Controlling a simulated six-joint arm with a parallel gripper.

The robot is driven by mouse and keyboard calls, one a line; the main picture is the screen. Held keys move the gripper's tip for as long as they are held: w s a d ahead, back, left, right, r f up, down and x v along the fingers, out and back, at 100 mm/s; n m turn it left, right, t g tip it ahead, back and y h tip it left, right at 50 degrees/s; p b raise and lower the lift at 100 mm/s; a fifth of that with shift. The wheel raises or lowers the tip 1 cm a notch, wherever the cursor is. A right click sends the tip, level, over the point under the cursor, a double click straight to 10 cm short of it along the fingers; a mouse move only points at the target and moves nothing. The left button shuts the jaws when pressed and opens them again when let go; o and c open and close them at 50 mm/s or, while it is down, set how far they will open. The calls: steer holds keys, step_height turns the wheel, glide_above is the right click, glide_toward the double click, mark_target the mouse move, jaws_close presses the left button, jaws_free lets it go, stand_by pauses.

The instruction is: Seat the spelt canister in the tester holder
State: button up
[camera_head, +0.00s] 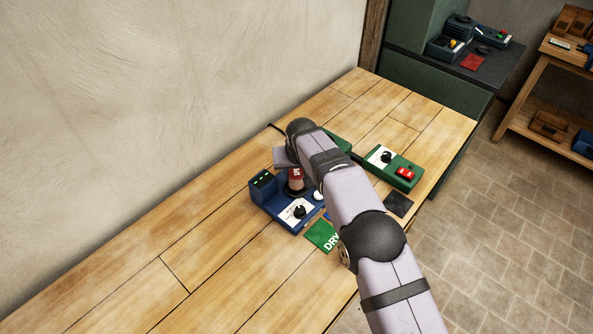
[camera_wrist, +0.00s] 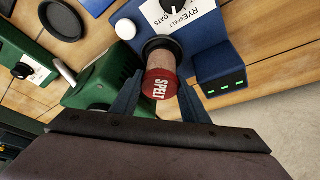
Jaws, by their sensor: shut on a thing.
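The spelt canister shows its red top lettered SPELT in the wrist view (camera_wrist: 160,86) and in the head view (camera_head: 296,173). My gripper (camera_wrist: 160,80) is shut on it, with one dark finger on each side. The blue tester (camera_wrist: 211,62) stands on the bench and also shows in the head view (camera_head: 262,196). Its dark round holder (camera_wrist: 170,43) is at the canister's lower end. The canister looks roughly upright over the holder. I cannot tell whether it is fully down inside. My arm hides part of the tester in the head view.
The tester has a dial (camera_head: 299,211), a white button (camera_wrist: 126,29) and green lights. A green box with a red switch (camera_head: 405,172) stands to the right. A green DRY mat (camera_head: 320,235) and a dark plate (camera_head: 398,204) lie nearby. The left bench is clear.

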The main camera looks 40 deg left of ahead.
steer(key=shift+f+b, duration=0.45)
steer(key=shift+f, duration=0.2)
stand_by(0.7)
steer(key=o, duration=0.9)
steer(key=shift+r, duration=0.1)
steer(key=shift+p+v, duration=1.85)
steer(key=shift+v, duration=3.6)
steer(key=shift+s, duration=0.1)
